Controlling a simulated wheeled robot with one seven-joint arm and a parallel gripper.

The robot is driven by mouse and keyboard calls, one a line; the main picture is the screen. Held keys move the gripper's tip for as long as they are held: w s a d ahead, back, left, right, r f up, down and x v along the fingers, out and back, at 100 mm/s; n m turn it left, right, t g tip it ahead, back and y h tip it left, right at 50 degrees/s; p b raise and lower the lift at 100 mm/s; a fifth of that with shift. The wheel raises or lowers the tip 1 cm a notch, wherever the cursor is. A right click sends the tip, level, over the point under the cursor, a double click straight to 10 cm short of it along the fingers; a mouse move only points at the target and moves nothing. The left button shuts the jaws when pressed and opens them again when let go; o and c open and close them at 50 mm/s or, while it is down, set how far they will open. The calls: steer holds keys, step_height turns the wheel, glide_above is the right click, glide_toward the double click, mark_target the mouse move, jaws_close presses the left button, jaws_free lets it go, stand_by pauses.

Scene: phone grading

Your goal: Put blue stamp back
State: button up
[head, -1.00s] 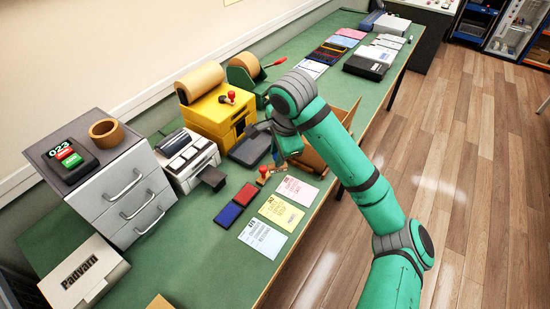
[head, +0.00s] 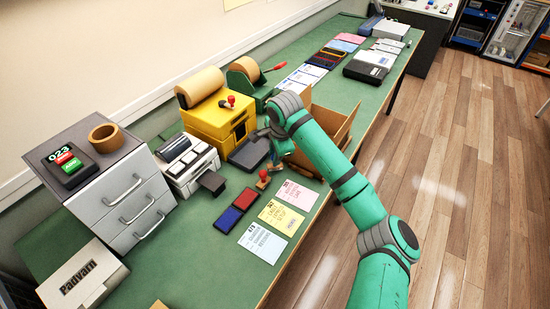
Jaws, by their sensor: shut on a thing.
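A stamp with a red knob and a wooden base (head: 264,177) stands on the green bench beside the cards. Another red-knobbed stamp (head: 230,101) is on the yellow box. My gripper (head: 275,165) is low over the bench, just right of the nearer stamp and close to it. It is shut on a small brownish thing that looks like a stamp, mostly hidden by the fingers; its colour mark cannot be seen. A red ink pad (head: 245,199) and a blue ink pad (head: 228,219) lie left of the cards.
Pink (head: 297,195), yellow (head: 281,217) and pale blue (head: 262,243) cards lie along the front. An open cardboard box (head: 338,125) is behind my wrist. A dark grey tray (head: 249,153), a yellow box (head: 215,118) and a label printer (head: 187,162) stand further back. Bare bench lies left of the pads.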

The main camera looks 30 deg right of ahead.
steer(key=shift+f, duration=0.75)
steer(key=shift+f, duration=0.1)
steer(key=o, duration=0.8)
steer(key=shift+o, duration=0.2)
steer(key=v, duration=1.2)
